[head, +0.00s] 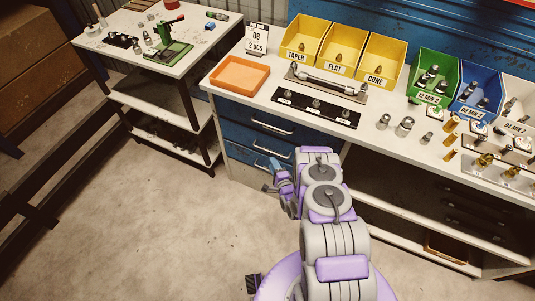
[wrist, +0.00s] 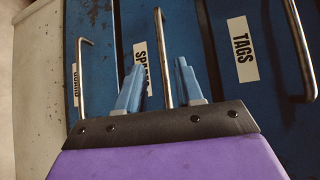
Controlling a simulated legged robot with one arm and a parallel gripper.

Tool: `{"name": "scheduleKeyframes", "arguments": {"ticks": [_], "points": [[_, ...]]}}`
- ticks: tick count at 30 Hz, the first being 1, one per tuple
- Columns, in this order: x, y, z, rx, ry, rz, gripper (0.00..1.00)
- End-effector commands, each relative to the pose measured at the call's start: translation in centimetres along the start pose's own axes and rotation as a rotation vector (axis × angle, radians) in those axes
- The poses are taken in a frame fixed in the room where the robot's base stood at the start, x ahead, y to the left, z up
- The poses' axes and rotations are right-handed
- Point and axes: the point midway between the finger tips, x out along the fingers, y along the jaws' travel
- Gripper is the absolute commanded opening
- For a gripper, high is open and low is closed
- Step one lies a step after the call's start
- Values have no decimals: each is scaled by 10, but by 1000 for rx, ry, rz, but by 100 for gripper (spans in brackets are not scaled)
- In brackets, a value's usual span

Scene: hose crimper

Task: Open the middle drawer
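The blue cabinet's middle drawer (wrist: 185,28) has a label starting "SPA", partly hidden by a finger, and a metal bar handle (wrist: 160,40). The drawer front looks flush with its neighbours. My gripper (wrist: 158,75) is open, with one blue finger on each side of this handle. The handle runs between the fingers, and its near end is hidden behind the gripper body; I cannot tell whether either finger touches it. In the head view my gripper (head: 275,182) is low at the cabinet front, and the middle drawer's handle (head: 272,153) shows just above it.
The bench above holds an orange tray (head: 240,75) and yellow bins (head: 340,45). A side table (head: 150,45) stands left. The floor (head: 150,210) in front is clear.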

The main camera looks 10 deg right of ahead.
Motion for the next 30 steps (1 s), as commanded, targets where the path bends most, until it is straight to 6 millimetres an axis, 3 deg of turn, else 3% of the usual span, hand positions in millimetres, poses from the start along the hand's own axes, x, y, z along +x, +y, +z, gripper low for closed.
{"name": "scheduleKeyframes", "arguments": {"ticks": [6,12,18,27,30], "points": [[43,1,-6,5,-1,-2,36],[73,1,-3,1,0,-1,36],[86,0,-1,-1,2,0,36],[88,-1,-5,5,2,0,36],[88,-1,-6,6,1,0,28]]}}
